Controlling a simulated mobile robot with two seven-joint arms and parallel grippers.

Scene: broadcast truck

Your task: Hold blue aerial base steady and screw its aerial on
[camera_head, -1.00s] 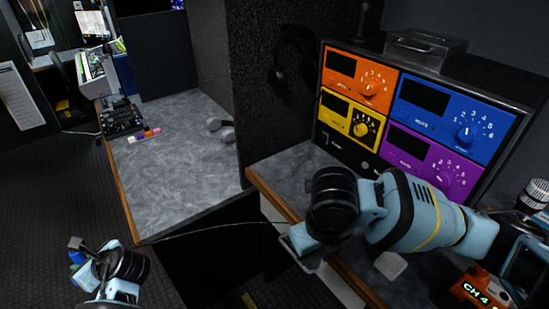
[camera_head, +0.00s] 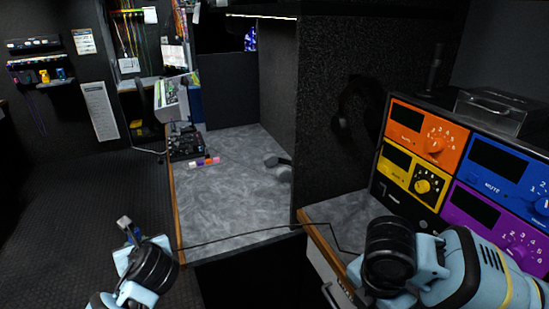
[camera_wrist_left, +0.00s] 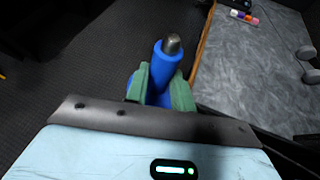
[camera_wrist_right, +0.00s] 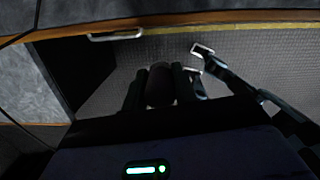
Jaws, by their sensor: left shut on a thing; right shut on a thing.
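The blue aerial base (camera_wrist_left: 163,68), a blue cylinder with a silver-grey metal tip (camera_wrist_left: 173,44), sits between the green fingers of my left gripper (camera_wrist_left: 160,85), which is shut on it. In the head view, my left gripper (camera_head: 129,232) is over the floor beside the desk's left edge; the base is hard to make out there. My right gripper (camera_wrist_right: 160,84) is shut on a dark rounded thing (camera_wrist_right: 159,88). I cannot tell whether it is the aerial. In the head view, my right arm hides most of what this gripper holds. The two grippers are well apart.
The grey desk (camera_head: 225,200) has a black panel (camera_head: 186,142) and small coloured blocks (camera_head: 205,162). A thin dark line (camera_head: 235,242) crosses its front towards the right counter. A rack of coloured units (camera_head: 425,140) stands right. The floor (camera_head: 80,210) at left is clear.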

